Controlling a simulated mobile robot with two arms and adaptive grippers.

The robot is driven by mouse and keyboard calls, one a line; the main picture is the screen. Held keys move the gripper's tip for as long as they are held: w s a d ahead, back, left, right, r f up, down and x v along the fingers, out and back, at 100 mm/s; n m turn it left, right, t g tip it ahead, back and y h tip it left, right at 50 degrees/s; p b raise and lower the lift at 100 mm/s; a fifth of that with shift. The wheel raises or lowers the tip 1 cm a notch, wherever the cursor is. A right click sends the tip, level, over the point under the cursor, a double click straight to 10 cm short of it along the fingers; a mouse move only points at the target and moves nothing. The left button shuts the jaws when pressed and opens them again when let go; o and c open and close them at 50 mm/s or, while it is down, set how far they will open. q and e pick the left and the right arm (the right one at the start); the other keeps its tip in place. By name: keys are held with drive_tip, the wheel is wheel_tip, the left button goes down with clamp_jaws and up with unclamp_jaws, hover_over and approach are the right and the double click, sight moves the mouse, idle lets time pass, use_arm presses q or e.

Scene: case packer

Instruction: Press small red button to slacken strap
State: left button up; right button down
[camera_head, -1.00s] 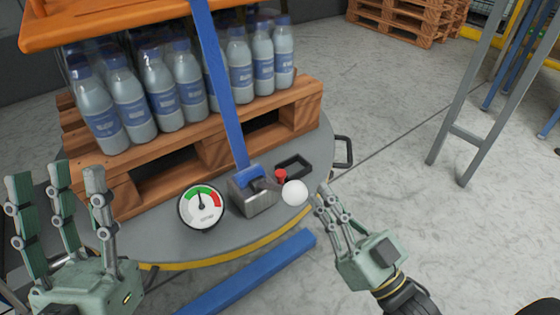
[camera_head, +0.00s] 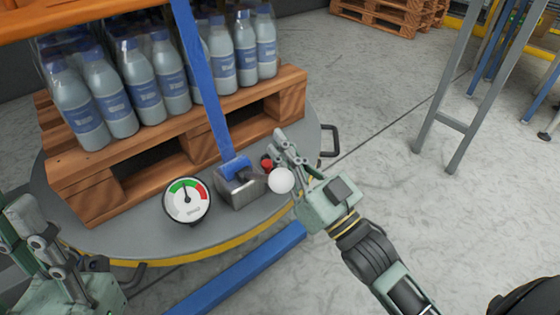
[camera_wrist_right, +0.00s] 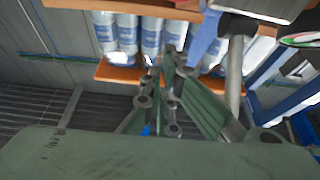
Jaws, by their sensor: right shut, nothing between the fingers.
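The small red button (camera_head: 267,164) shows just behind the white ball knob (camera_head: 281,181), partly covered. It is at the right of the metal strap ratchet (camera_head: 241,187). The blue strap (camera_head: 205,85) runs from the ratchet up over the load. My right gripper (camera_head: 279,147) is shut and empty, its fingertips close beside the button on the right; I cannot tell whether they touch. In the right wrist view its fingers (camera_wrist_right: 172,62) come together, and the button is not seen there. My left gripper (camera_head: 40,215) is open at the left edge, partly cut off and away from the ratchet.
A round gauge (camera_head: 187,201) with its needle in the green zone stands left of the ratchet. Wrapped bottles (camera_head: 142,83) stand on a wooden pallet (camera_head: 155,143) on the round grey turntable (camera_head: 150,225). A black handle (camera_head: 329,140) is at its right rim.

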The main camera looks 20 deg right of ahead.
sight(267, 168)
drive_tip(key=shift+w+a+f+b, duration=0.1)
drive_tip(key=shift+w+f+b, duration=0.15)
drive_tip(key=shift+f+b, duration=0.55)
drive_tip(key=shift+w+a+f+b, duration=0.15)
drive_tip(key=shift+f+b, duration=0.25)
drive_tip(key=shift+f, duration=0.7)
drive_tip(key=shift+d, duration=0.1)
